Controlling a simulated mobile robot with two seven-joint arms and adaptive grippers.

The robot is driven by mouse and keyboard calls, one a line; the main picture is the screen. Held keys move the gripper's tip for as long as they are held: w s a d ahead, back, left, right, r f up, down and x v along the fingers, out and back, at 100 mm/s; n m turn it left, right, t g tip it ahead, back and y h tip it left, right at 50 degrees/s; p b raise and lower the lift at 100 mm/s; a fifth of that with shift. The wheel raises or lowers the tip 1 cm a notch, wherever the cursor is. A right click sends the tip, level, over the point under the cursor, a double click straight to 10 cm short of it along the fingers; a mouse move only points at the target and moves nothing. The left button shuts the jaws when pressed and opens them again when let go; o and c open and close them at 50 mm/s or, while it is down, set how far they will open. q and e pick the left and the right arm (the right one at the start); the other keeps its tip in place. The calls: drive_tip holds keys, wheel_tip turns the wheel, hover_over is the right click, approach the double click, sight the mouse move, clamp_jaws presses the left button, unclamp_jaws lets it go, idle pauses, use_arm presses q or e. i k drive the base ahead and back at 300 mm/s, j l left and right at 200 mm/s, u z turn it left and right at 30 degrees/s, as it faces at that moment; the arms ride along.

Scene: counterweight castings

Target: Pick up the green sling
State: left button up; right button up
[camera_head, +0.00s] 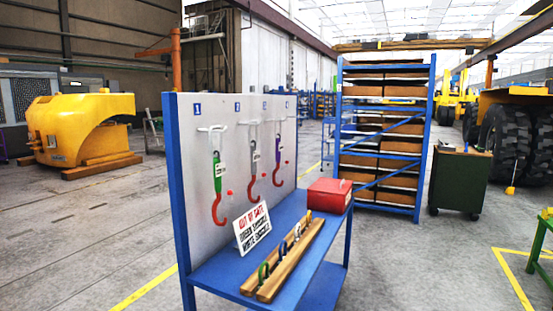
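A green sling (217,170) hangs on a grey panel (236,180), at the leftmost holder, below the label 1. It has a white tag and a red hook at its lower end. Beside it on the right hang a grey-white sling (253,158) and a purple sling (278,150), both with red hooks. A white sign (252,228) leans on the blue bench below the panel. Its red line reads "OUT OF DATE"; the black lines seem to name green and white, but are hard to read. Neither of my grippers is in view.
The blue bench (215,272) carries wooden strips with several coloured shackles (284,262) and a red box (329,195). Behind stand a blue shelf rack (384,198) and a dark green cabinet (459,185). A yellow casting (80,125) stands at left. Floor at front left is clear.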

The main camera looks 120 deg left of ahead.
sight(219, 168)
drive_tip(key=i+j, duration=0.65)
drive_tip(key=j, duration=0.25)
drive_tip(key=i+j+u, duration=0.1)
drive_tip(key=u, duration=0.3)
drive_tip(key=i+u, duration=0.1)
drive_tip(key=u, duration=0.3)
drive_tip(key=i+j+u, duration=0.1)
drive_tip(key=u, duration=3.6)
